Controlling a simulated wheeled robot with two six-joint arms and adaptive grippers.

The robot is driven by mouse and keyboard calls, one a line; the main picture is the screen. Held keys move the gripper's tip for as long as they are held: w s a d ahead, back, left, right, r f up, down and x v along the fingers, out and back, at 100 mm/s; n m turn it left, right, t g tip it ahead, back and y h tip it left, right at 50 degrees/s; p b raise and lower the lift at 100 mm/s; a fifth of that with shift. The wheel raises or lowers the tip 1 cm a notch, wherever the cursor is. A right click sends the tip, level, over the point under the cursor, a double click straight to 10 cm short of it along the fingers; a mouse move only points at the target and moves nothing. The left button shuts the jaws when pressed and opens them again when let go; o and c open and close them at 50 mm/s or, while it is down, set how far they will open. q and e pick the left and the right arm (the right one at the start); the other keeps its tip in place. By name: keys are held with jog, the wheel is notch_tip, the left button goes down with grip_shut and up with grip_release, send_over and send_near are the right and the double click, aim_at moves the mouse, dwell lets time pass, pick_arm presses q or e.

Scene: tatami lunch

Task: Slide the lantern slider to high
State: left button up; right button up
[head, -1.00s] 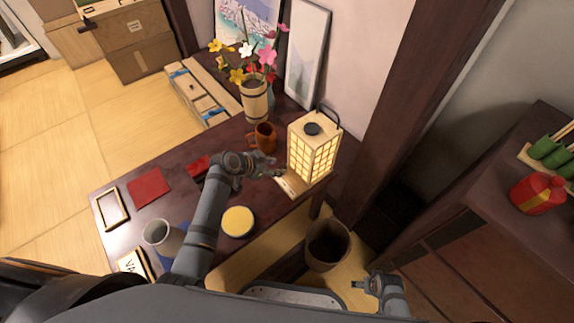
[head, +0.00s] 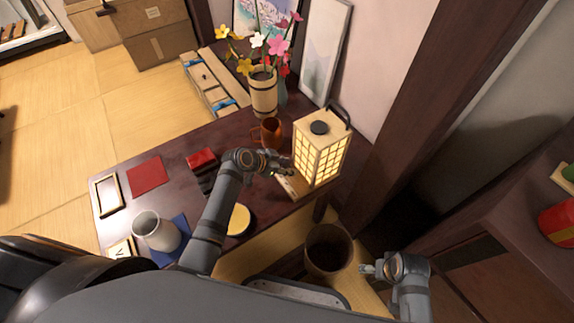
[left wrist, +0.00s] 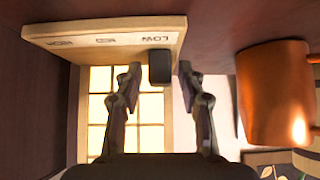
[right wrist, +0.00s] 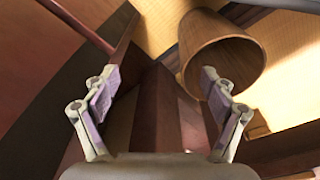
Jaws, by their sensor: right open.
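The lit paper lantern (head: 319,150) stands upright at the right end of the dark table, on a pale wooden base (head: 290,186). In the left wrist view the base panel (left wrist: 90,40) appears upside down, with LOW and HIGH at opposite ends. The black slider knob (left wrist: 160,68) sits at the LOW end. My left gripper (head: 287,169) is at the base's front left; in its wrist view the open fingers (left wrist: 158,70) stand either side of the knob, with gaps visible. My right gripper (right wrist: 160,85) is open and empty, away from the lantern, low at the right (head: 366,268).
An orange mug (head: 268,131) stands close left of the lantern; it also shows in the left wrist view (left wrist: 272,95). A flower vase (head: 263,95) is behind. A round bin (head: 328,250) stands below the table's front edge. A wooden post rises at right.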

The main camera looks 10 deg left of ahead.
pick_arm(q)
grip_shut()
